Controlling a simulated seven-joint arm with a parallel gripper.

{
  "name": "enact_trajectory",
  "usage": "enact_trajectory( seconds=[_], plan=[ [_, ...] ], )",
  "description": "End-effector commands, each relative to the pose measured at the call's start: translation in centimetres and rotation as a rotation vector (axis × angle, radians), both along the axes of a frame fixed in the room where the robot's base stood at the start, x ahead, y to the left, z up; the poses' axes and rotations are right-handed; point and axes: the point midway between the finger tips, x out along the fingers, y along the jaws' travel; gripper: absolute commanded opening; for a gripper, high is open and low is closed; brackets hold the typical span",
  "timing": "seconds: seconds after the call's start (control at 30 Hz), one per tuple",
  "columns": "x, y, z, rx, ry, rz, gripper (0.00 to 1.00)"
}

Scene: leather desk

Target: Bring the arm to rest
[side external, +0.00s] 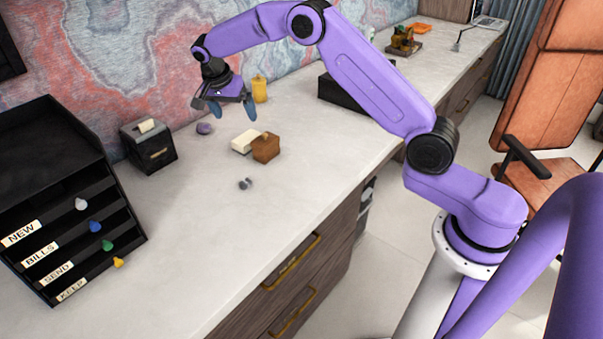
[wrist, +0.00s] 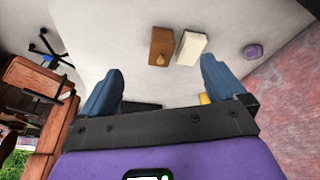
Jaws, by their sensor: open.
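My purple arm reaches over the desk (side external: 215,245) from the right. My gripper (side external: 232,112) hangs in the air above the back part of the desk, near the wall. Its two blue fingers are apart with nothing between them. In the wrist view my gripper (wrist: 160,88) also shows open and empty, with the desk surface below.
A brown block (side external: 266,148) and a white block (side external: 245,140) lie on the desk, with a purple round thing (side external: 204,128) and a yellow bottle (side external: 260,89) nearby. A black labelled rack (side external: 60,200) and black box (side external: 149,146) stand left. The front desk is mostly clear.

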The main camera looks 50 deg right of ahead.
Motion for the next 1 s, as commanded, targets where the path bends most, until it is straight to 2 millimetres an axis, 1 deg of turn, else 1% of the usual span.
enact_trajectory(
  seconds=[0.03,0.1,0.17,0.2,0.27,0.37,0.47,0.5,0.57,0.6,0.77,0.8,0.87,0.9,0.97,1.0],
  plan=[
    [-1.1,1.4,1.0,0.011,0.015,0.083,0.97],
    [-2.8,3.3,2.0,0.024,0.042,0.204,0.97],
    [-4.4,4.6,2.8,0.034,0.064,0.306,0.97],
    [-5.6,5.6,3.3,0.04,0.077,0.374,0.97],
    [-7.4,6.8,4.0,0.05,0.099,0.477,0.97],
    [-10.8,8.5,5.1,0.063,0.131,0.647,0.97],
    [-14.4,9.8,6.0,0.075,0.163,0.818,0.97],
    [-15.9,10.1,6.3,0.079,0.175,0.886,0.97],
    [-18.3,10.6,6.7,0.084,0.193,0.987,0.97],
    [-19.9,10.8,6.9,0.088,0.205,1.056,0.97],
    [-26.4,10.9,7.5,0.097,0.248,1.327,0.97],
    [-28.1,10.8,7.6,0.1,0.259,1.394,0.97],
    [-30.5,10.4,7.6,0.101,0.272,1.497,0.97],
    [-32.2,10.1,7.6,0.104,0.283,1.562,0.97],
    [-34.6,9.5,7.5,0.104,0.297,1.665,0.97],
    [-36.2,9.0,7.4,0.105,0.304,1.732,0.97]
  ],
)
